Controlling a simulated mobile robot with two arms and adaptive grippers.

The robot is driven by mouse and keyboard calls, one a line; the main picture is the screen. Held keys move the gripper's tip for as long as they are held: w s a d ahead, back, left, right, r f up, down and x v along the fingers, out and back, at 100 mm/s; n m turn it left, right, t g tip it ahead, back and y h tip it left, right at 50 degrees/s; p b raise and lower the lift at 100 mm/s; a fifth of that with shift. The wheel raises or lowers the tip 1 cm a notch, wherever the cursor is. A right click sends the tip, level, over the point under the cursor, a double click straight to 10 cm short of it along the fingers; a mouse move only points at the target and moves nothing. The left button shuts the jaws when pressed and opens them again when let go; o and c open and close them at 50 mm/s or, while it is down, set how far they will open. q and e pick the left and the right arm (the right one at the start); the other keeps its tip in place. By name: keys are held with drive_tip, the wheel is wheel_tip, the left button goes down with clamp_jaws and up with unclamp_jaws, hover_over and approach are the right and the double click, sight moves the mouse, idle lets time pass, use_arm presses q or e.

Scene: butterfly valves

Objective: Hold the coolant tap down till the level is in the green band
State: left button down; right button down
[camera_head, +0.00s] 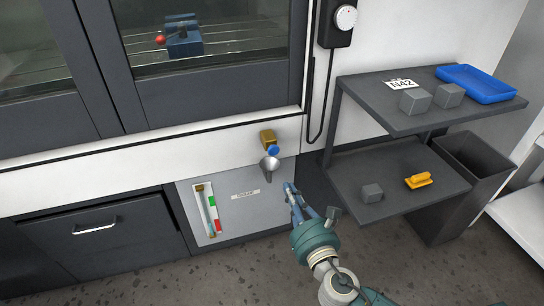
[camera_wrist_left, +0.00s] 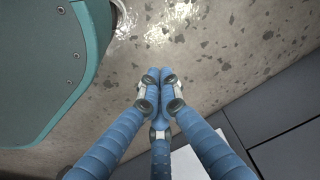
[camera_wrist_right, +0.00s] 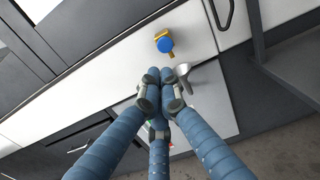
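The coolant tap (camera_head: 267,137) is a brass fitting with a blue end (camera_head: 273,150) on the white machine front, above a grey funnel (camera_head: 269,166). It also shows in the right wrist view (camera_wrist_right: 164,42). A sight gauge (camera_head: 207,212) with a green band (camera_head: 212,201) and a red band (camera_head: 217,226) is on the grey panel to the left; its level is too small to read. My right gripper (camera_head: 288,187) is shut and empty, below and right of the tap, apart from it. My left gripper (camera_wrist_left: 159,72) is shut and empty over the floor, outside the head view.
A two-tier shelf (camera_head: 362,112) at right holds grey blocks, a blue tray (camera_head: 476,84) and a yellow part (camera_head: 418,181). A dark bin (camera_head: 470,190) stands beside it. A black cable and dial box (camera_head: 337,22) hang above right of the tap. The floor in front is clear.

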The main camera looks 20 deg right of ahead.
sight(271, 152)
drive_tip(key=shift+w, duration=0.1)
